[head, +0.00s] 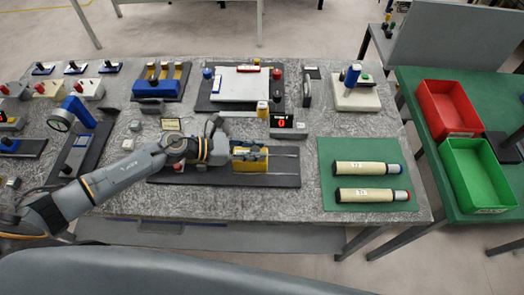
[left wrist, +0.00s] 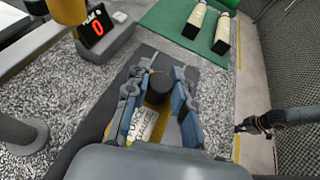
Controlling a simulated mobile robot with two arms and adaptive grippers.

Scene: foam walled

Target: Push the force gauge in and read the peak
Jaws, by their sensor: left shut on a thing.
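The yellow force gauge (head: 250,163) sits on a dark base with two rails (head: 285,168) near the front middle of the bench. In the left wrist view its "FORCE GAUGE" label (left wrist: 146,127) and dark round knob (left wrist: 159,88) show between the fingers. My left gripper (head: 226,152) is shut on the gauge, from its left side in the head view. The fingers also show in the left wrist view (left wrist: 158,100), one on each side of the knob. The peak display (head: 282,123) behind it reads a red 0, also in the left wrist view (left wrist: 97,28). My right gripper (left wrist: 247,126) appears small there; its jaws are unclear.
A green mat (head: 327,172) with two cream cylinders (head: 366,168) lies to the right. Red (head: 446,108) and green (head: 477,174) bins stand on the side table. Several other fixtures fill the back and left.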

